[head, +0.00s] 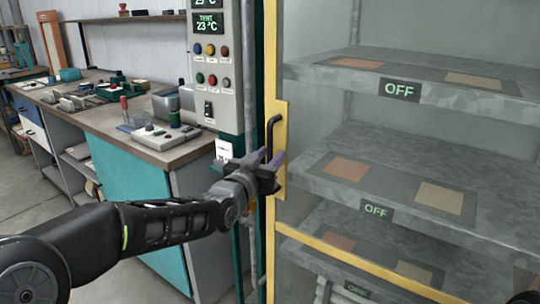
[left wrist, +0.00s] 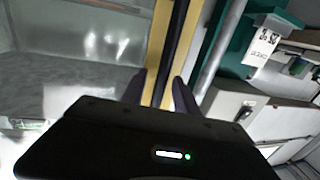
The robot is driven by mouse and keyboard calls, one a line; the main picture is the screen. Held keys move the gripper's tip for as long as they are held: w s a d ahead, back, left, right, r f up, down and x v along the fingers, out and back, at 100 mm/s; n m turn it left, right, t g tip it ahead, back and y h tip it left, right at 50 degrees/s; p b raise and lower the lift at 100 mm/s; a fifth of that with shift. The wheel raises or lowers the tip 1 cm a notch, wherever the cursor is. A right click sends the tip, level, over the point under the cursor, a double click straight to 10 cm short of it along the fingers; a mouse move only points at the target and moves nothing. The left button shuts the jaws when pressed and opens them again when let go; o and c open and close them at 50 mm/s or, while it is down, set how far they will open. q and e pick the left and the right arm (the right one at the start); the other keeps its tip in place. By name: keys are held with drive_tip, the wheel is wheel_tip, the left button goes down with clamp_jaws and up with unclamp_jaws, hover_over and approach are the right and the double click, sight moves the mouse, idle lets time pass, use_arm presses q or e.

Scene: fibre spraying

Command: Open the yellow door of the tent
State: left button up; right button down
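The tent's yellow-framed door (head: 281,165) is closed, with clear panels showing shelves behind it. Its black bar handle (head: 270,130) stands upright on the yellow plate at the left edge. My left gripper (head: 268,158) is at the handle's lower part, with its fingers apart. In the left wrist view, the black handle (left wrist: 176,45) runs between the two fingers of the left gripper (left wrist: 159,92), with the yellow frame (left wrist: 157,40) behind. Whether the fingers touch the handle I cannot tell. A dark shape at the lower right corner of the head view may be part of my right arm; its fingers are not clear.
A control panel (head: 212,75) with buttons and a temperature display is left of the door. A workbench (head: 150,150) with a teal cabinet and several devices stands at the left. Inside the tent, shelves (head: 420,150) carry OFF labels.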

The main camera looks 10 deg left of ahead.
use_arm(q)
drive_tip(key=shift+w, duration=0.1)
drive_tip(key=shift+c, duration=0.4)
clamp_jaws()
idle(1.0)
